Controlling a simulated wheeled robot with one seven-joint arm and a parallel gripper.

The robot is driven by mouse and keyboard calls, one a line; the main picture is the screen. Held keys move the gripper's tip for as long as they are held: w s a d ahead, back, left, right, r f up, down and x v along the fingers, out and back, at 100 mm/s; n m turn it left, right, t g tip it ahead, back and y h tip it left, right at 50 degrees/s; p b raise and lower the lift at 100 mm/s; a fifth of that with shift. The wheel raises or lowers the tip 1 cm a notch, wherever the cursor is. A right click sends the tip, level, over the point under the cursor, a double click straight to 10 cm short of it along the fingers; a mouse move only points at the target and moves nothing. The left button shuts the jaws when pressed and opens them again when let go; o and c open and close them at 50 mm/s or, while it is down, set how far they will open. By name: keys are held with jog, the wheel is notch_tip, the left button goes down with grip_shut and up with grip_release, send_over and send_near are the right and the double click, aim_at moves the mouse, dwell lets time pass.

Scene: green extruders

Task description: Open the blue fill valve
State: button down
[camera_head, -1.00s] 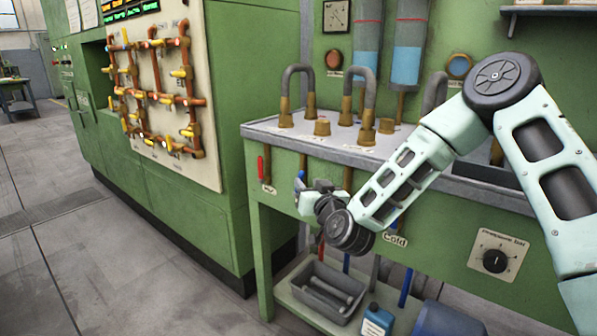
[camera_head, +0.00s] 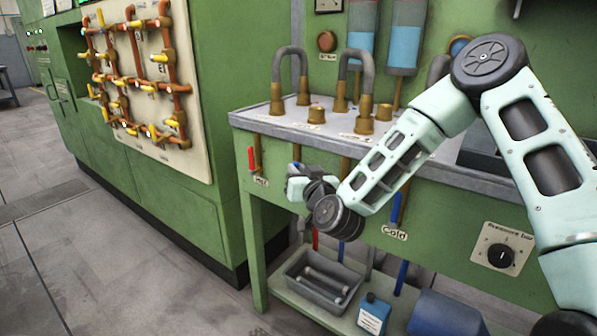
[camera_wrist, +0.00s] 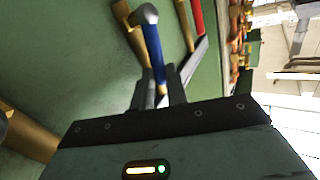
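The blue fill valve's lever handle (camera_wrist: 154,48) shows in the wrist view, with a grey end on its brass pipe. It runs down between the two dark fingers of my gripper (camera_wrist: 160,88). The fingers stand apart with narrow gaps beside the handle; I cannot tell whether either touches it. In the head view, my gripper (camera_head: 296,184) is at the bench's green front, right of the red lever. Only a small blue tip (camera_head: 297,153) shows above it; my wrist and gripper hide the rest.
A red lever (camera_head: 251,158) hangs at the bench's left corner. A grey tray (camera_head: 312,289) and blue bottle (camera_head: 373,314) are on the lower shelf. Brass pipes (camera_head: 303,95) rise from the bench top.

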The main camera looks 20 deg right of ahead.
jog(key=p, duration=0.1)
jog(key=r+g+p, duration=0.1)
jog(key=p, duration=0.1)
jog(key=shift+w+a+r+n, duration=0.15)
jog(key=shift+w+a+n, duration=0.1)
jog(key=shift+a+n, duration=0.05)
jog(key=g+p, duration=0.1)
jog(key=w+n+p, duration=0.1)
jog(key=p, duration=0.1)
jog(key=shift+a+f+g, duration=0.25)
jog(key=shift+g, duration=0.15)
jog(key=c, duration=1.4)
grip_release()
